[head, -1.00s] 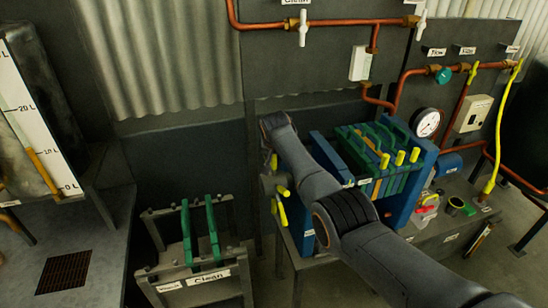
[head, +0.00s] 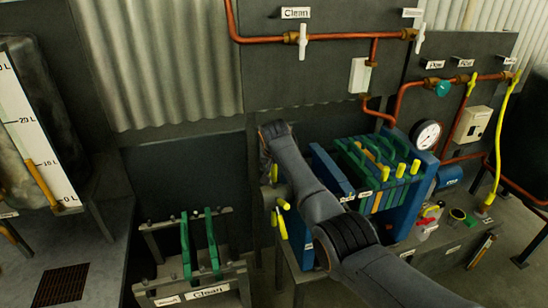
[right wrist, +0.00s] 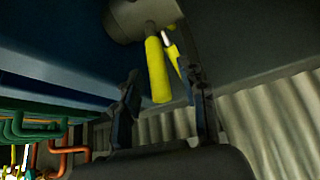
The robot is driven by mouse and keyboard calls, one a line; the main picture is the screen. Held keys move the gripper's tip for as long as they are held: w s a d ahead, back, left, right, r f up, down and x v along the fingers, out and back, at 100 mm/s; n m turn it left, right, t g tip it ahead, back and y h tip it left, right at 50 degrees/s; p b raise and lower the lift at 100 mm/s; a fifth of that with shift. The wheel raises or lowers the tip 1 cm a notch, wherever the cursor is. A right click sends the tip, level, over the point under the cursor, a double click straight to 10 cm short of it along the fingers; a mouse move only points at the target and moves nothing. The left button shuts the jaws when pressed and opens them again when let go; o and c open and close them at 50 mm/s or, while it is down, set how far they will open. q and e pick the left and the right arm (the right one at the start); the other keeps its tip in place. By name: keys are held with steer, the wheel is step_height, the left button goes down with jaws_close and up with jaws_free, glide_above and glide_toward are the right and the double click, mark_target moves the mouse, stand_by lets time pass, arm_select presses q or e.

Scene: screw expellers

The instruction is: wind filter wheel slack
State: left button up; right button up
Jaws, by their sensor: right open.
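The filter wheel is a grey hub (head: 268,196) with several yellow handles (head: 283,224) at the left end of the blue filter press (head: 405,205). My right arm reaches across the press front from the lower right, and its wrist hides part of the wheel. In the right wrist view my right gripper (right wrist: 162,80) is open. A yellow handle (right wrist: 158,70) stands between its two dark fingers, with the grey hub (right wrist: 142,16) just beyond. I see a gap on both sides of the handle. My left gripper is not in view.
The press holds green plates (head: 365,155) with yellow grips. A rack (head: 185,290) labelled Clean with green plates stands at the lower left. A tank with a litre scale (head: 35,130) is at the far left. Copper pipes and a gauge (head: 427,135) are behind.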

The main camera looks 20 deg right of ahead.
steer(key=v, duration=1)
